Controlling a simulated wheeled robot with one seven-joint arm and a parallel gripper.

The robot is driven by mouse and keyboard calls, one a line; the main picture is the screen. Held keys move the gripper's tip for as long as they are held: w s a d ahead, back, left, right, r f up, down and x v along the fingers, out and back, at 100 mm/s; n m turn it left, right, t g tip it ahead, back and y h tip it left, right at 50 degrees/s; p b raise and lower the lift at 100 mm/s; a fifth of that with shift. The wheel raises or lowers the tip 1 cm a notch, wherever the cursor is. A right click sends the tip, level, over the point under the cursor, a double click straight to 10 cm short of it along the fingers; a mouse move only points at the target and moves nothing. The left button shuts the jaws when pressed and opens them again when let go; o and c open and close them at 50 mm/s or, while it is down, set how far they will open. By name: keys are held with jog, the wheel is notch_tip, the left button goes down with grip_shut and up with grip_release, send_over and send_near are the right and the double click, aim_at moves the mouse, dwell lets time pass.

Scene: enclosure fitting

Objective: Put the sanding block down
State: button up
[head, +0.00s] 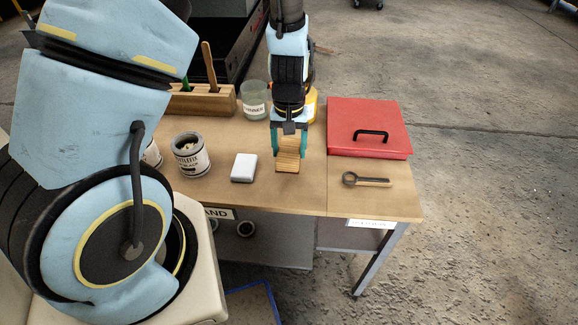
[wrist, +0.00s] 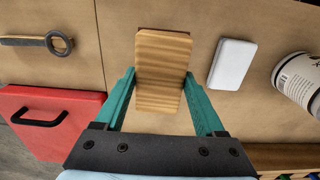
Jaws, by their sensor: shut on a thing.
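The sanding block, a striped tan wooden block (head: 288,155), is between the fingers of my gripper (head: 289,150) over the wooden table (head: 320,197). In the wrist view the block (wrist: 161,68) sits between the two green fingers of my gripper (wrist: 162,88), which is shut on it. Its lower end is at or very close to the tabletop; I cannot tell whether it touches. The block looks upright in the head view.
A white block (head: 244,168) lies just left of the sanding block. A labelled can (head: 190,157), a thinner jar (head: 254,100) and a wooden holder (head: 205,102) stand left and behind. A red case (head: 368,127) and a ring-ended tool (head: 366,180) lie right. Bare table lies in front.

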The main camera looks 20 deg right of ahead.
aim_at(288, 149)
jog(key=shift+f+p, duration=0.7)
jog(key=shift+f, duration=2.4)
jog(key=o, duration=1.4)
jog(key=shift+f, duration=0.1)
jog(key=shift+f+b, duration=0.25)
jog(key=shift+b, duration=0.05)
jog(key=r+b, duration=0.2)
jog(key=r, duration=0.9)
jog(key=shift+w, duration=0.2)
jog(key=a+r+n, duration=0.1)
jog(key=a+r, duration=0.3)
jog(key=a, duration=0.4)
jog(key=a+r+n+t, duration=0.1)
jog(key=a+r, duration=0.3)
jog(key=a, duration=0.5)
jog(key=w+a+r+n, duration=0.1)
jog(key=a+r, duration=0.4)
jog(key=a, duration=0.3)
jog(key=shift+a+n+t, duration=0.15)
jog(key=shift+n+t, duration=0.15)
jog(key=shift+n, duration=0.1)
